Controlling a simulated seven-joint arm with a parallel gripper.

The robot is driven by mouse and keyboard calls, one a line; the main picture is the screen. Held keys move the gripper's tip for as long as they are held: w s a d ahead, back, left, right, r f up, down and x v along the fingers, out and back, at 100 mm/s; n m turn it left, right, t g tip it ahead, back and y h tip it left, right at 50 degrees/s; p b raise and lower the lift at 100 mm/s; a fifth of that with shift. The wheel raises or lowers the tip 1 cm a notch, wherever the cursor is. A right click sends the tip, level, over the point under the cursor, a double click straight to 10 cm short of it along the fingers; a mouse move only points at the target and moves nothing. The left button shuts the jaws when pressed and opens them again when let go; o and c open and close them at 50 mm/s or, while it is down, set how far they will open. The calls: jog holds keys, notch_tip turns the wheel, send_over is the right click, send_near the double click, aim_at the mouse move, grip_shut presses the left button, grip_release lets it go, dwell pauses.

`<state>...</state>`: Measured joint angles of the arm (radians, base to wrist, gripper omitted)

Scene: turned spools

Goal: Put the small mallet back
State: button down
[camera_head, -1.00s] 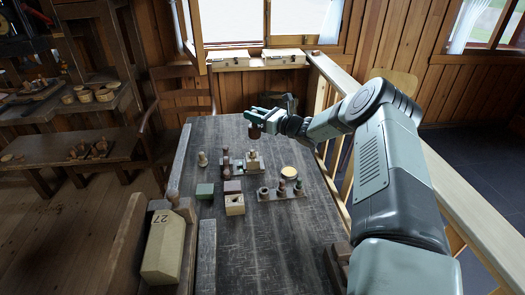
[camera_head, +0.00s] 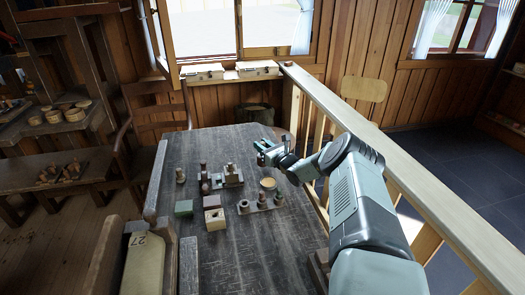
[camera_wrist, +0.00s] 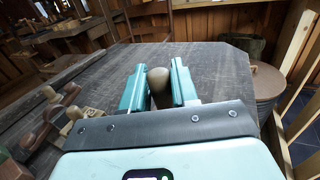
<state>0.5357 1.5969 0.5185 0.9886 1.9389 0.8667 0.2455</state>
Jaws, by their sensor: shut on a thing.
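My gripper (camera_head: 268,152) is over the far right part of the dark table (camera_head: 240,262), near its back edge. In the wrist view its teal fingers (camera_wrist: 160,85) are closed on both sides of a rounded tan-brown wooden end (camera_wrist: 158,78), seemingly the small mallet. The rest of the held piece is hidden by the gripper. A rack strip with a ring and small turned pieces (camera_head: 260,204) lies on the table below my gripper. A stand with an upright piece (camera_head: 230,179) is to the left. No empty place for the mallet can be made out.
A green block (camera_head: 184,208), a pale holed box (camera_head: 214,220), a round yellowish disc (camera_head: 268,184) and a turned piece (camera_head: 181,175) stand on the table. A wooden railing (camera_head: 395,170) runs along the right side. The table's front is largely clear.

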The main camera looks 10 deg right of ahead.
jog(key=shift+f, duration=0.85)
jog(key=shift+f, duration=0.15)
jog(key=c, duration=0.9)
grip_release()
jog(key=shift+o, duration=0.2)
jog(key=v, duration=1.2)
jog(key=shift+s+a, duration=0.1)
